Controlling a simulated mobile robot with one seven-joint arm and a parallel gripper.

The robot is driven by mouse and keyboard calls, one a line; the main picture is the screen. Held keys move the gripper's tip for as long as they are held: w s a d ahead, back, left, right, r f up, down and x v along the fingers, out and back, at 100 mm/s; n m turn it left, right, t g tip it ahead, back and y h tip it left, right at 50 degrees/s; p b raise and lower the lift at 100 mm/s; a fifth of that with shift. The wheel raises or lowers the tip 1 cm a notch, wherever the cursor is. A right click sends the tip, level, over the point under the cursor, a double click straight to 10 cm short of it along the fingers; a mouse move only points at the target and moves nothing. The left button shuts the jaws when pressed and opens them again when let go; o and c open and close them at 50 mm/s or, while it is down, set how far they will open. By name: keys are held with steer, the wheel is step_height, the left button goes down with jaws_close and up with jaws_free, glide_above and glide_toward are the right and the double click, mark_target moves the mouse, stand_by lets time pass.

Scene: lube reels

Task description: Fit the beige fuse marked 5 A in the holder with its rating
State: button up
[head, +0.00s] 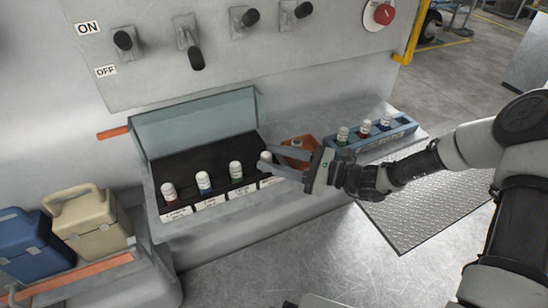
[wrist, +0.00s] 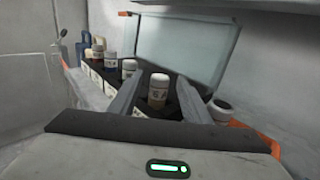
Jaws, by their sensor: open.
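The beige fuse (wrist: 158,92) has a white cap and a band marked 5 A. It stands upright at the right end of the row in the black fuse box (head: 180,165); its cap (head: 266,157) shows in the head view. My gripper (head: 268,163) is open, with one finger on each side of this fuse. The wrist view shows gaps beside it. The fuse's lower end is hidden, so its seating depth is unclear. Red (head: 169,191), blue (head: 204,182) and green (head: 236,171) fuses stand to its left, behind white labels (head: 210,202) too small to read.
The box's lid (head: 195,122) stands open behind the row. An orange tray (head: 308,141) with a white-capped fuse (wrist: 221,108) is just right. A blue rack (head: 385,137) holds several fuses farther right. Blue (head: 25,245) and beige (head: 90,222) cases stand left.

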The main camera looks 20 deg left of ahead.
steer(key=d+p, duration=0.1)
steer(key=d, duration=1.6)
steer(key=shift+d+p, duration=0.15)
steer(key=shift+p, duration=0.25)
